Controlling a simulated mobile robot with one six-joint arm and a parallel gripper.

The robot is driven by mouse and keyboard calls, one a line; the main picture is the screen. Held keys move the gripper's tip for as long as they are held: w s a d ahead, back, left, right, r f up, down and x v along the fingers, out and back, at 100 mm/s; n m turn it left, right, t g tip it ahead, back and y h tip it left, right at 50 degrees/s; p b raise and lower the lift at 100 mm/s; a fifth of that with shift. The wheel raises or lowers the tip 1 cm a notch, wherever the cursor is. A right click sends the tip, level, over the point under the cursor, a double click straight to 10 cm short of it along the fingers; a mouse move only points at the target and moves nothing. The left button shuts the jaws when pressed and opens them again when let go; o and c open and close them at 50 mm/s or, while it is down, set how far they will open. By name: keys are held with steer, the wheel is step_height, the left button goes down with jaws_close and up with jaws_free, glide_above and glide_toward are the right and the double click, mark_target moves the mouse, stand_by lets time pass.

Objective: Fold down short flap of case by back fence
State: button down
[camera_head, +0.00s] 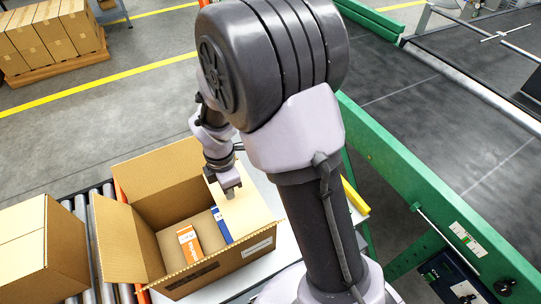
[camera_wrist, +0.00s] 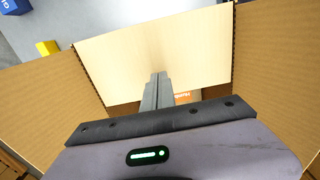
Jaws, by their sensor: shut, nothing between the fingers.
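The open cardboard case (camera_head: 222,265) stands at the lower left of the head view, holding an orange box (camera_head: 190,243) and a blue box (camera_head: 221,225). Its pale short flap (camera_head: 246,209) is on the right side, leaning inward over the opening; it fills the upper middle of the wrist view (camera_wrist: 150,45). My gripper (camera_head: 231,194) is shut and empty, its fingers (camera_wrist: 159,76) over this flap. I cannot tell whether they touch it. The opposite short flap (camera_head: 118,243) is spread outward on the left. A bit of orange box (camera_wrist: 184,98) shows past the flap's edge.
Long flaps (camera_wrist: 28,105) (camera_wrist: 282,65) stand on both sides of my gripper. Another carton (camera_head: 42,250) is on the rollers (camera_head: 98,240) at left. A green-framed conveyor (camera_head: 420,190) runs along the right. A yellow part (camera_head: 355,197) is right of the case.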

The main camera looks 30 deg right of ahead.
step_height(320, 180, up, 9)
steer(key=p, duration=0.7)
steer(key=shift+f, duration=0.15)
